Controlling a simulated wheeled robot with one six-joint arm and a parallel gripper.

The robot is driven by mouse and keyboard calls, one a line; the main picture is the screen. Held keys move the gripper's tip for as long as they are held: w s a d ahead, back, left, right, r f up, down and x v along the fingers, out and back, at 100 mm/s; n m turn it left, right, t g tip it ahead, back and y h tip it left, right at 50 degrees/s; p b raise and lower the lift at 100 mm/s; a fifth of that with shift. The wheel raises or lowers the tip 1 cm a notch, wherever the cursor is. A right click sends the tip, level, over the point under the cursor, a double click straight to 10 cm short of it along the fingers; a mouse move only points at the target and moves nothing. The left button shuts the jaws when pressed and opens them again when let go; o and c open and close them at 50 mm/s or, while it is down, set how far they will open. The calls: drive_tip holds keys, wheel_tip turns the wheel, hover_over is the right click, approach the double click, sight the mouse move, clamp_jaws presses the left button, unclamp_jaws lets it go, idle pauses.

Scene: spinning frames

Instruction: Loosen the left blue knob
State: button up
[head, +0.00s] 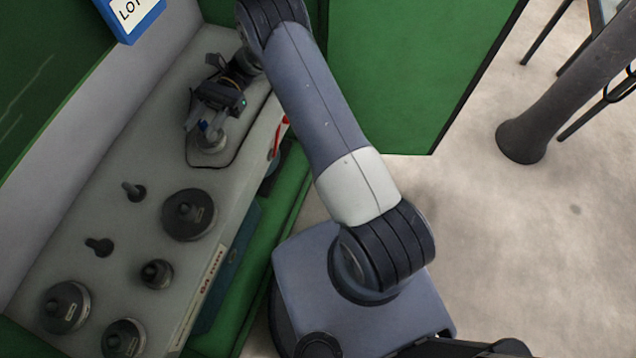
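A small patch of blue (203,126), which looks like part of a blue knob, shows between the fingers of my gripper (205,130). The gripper reaches down over the grey machine panel (120,205) in the upper middle of the head view. Its fingers stand on either side of the blue part, above a round metal base (208,146). Whether the fingers press on it is too small to tell. Most of the knob is hidden by the gripper, and no second blue knob is visible.
Dark round discs (189,214) and wheels (65,306) stand on the panel's near part, with short pegs (133,191) between them. A red handle (279,137) is at the panel's right edge. A green door (405,70) stands open on the right. A blue sign (128,14) hangs above.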

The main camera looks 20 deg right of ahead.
drive_tip(key=shift+f+m+t+y+b, duration=0.3)
drive_tip(key=shift+m+t+y+b, duration=0.6)
drive_tip(key=shift+b, duration=1.6)
